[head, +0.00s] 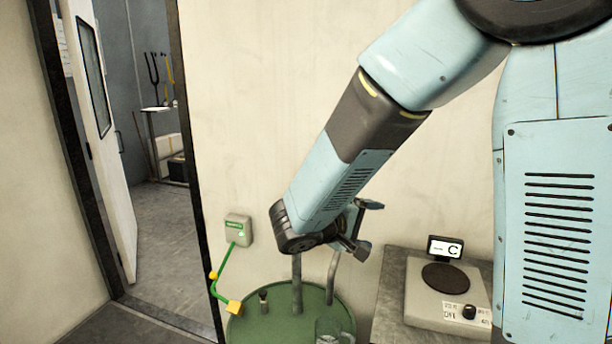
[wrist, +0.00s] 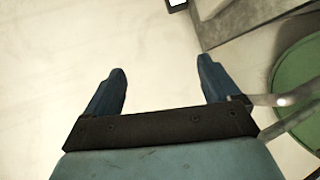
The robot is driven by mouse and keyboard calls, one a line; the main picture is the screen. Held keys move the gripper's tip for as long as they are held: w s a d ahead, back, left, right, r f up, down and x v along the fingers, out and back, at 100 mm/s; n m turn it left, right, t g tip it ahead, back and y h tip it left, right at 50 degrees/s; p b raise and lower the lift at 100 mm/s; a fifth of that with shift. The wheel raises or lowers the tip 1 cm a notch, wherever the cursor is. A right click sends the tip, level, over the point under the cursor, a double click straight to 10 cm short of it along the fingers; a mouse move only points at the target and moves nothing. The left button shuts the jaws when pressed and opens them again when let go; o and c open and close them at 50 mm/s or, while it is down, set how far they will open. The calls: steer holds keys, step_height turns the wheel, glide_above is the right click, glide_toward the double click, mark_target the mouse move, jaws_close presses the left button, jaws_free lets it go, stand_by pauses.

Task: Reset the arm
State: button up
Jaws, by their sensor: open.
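My arm reaches down and to the left across the head view. My gripper (head: 366,227) is at its lower end, partly hidden behind the wrist, above the right side of a green drum (head: 262,328). In the wrist view my gripper (wrist: 162,82) shows two dark blue fingers spread wide apart. It is open, with nothing between the fingers but the pale wall or floor beyond.
A door (head: 100,140) stands open at left.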

steer(key=s+d+r+m+g+y, duration=0.35)
steer(key=s+d+m+g, duration=0.2)
steer(key=s+d, duration=0.45)
steer(key=s+r+m+t+y, duration=0.2)
steer(key=s+r+y, duration=0.3)
steer(key=s+y, duration=0.3)
steer(key=shift+s+a+r+t, duration=0.15)
steer(key=shift+r+t, duration=0.15)
steer(key=shift+t, duration=0.15)
